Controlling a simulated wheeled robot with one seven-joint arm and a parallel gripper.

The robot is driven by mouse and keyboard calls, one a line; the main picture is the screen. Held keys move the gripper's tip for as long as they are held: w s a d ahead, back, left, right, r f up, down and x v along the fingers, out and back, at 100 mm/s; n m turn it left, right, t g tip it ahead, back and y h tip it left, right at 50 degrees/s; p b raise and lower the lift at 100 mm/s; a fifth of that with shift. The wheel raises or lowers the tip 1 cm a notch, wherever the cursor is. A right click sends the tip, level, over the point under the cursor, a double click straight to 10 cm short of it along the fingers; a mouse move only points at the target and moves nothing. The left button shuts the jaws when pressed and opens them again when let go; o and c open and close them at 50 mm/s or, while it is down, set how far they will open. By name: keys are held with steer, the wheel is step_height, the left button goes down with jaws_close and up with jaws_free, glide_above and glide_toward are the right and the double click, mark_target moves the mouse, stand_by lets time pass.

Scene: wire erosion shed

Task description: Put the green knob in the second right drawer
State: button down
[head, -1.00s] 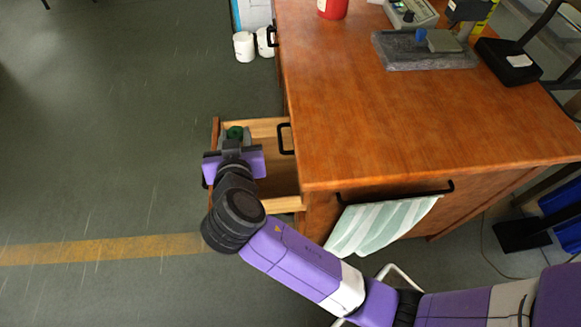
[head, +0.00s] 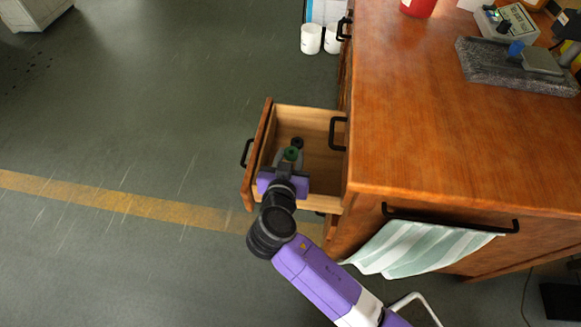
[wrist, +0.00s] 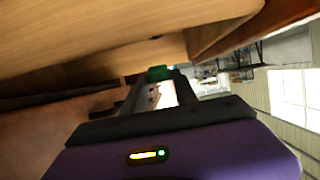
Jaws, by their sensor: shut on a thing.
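The green knob (head: 291,154) is between the fingertips of my gripper (head: 290,160). In the wrist view the green knob (wrist: 160,73) shows at the end of the fingers, partly hidden by them. My gripper is shut on it. In the head view, knob and gripper appear over the inside of an open drawer (head: 258,150) on the left side of the wooden cabinet. How high they are above its floor I cannot tell. A small dark round thing (head: 297,142) shows just beyond the knob in the drawer.
The wooden cabinet (head: 450,150) stands to the right, with a black handle and a striped towel (head: 420,245) on its near side. Two white cups (head: 311,39) stand beyond the drawer. The floor (head: 130,130) to the left is clear.

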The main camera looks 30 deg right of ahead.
steer(key=shift+f+b, duration=0.65)
steer(key=shift+f, duration=1.5)
steer(key=shift+f+b, duration=0.4)
steer(key=shift+f+b, duration=0.25)
steer(key=shift+b, duration=0.05)
steer(key=c, duration=1)
jaws_free()
steer(key=shift+o, duration=0.2)
steer(key=shift+r, duration=0.1)
